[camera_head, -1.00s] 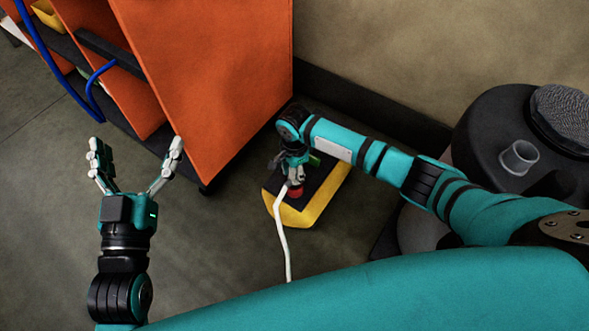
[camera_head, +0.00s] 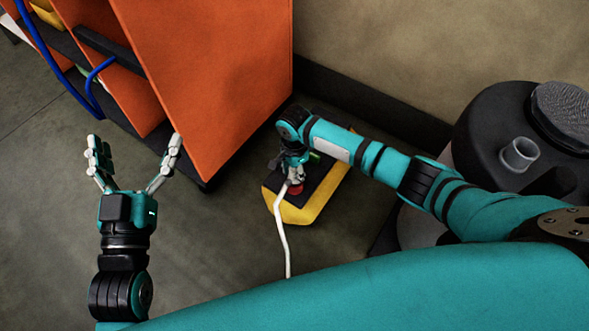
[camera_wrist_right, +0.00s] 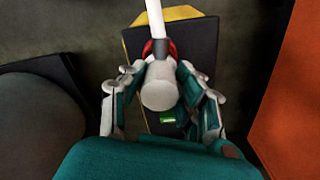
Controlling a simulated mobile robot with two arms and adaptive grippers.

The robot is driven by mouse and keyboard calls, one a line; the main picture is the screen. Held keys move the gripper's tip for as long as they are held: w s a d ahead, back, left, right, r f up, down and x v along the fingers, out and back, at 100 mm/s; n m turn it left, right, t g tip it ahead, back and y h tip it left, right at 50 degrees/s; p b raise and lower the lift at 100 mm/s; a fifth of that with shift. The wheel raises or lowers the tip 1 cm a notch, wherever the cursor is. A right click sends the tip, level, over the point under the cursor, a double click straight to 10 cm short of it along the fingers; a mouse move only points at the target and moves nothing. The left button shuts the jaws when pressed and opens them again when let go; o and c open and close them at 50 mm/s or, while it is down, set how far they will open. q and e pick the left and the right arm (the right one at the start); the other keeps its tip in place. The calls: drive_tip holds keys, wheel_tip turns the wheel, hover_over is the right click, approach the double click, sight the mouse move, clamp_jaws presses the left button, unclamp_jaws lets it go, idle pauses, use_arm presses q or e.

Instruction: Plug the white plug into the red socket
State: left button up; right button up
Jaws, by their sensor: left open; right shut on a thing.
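The white plug (camera_wrist_right: 160,88) shows in the right wrist view between the fingers of my right gripper (camera_wrist_right: 162,92), which is shut on it. Its white cable (camera_head: 281,232) runs down toward the bottom of the head view. The red socket (camera_head: 297,189) sits on the black top of a yellow-sided box (camera_head: 297,214). In the right wrist view a red rim (camera_wrist_right: 146,48) shows just behind the plug. The plug covers most of the socket, so I cannot tell how deep it sits. My left gripper (camera_head: 135,155) is open and empty, away at the left.
An orange cabinet (camera_head: 215,80) with dark shelves and blue hoses (camera_head: 92,92) stands left of the box. A black round machine (camera_head: 500,140) stands at the right. A green piece (camera_wrist_right: 168,117) lies on the box top. The floor in front is clear.

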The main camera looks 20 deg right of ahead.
drive_tip(key=shift+f, duration=0.55)
drive_tip(key=o, duration=1.2)
wheel_tip(320, 180, up, 12)
drive_tip(key=shift+r, duration=0.1)
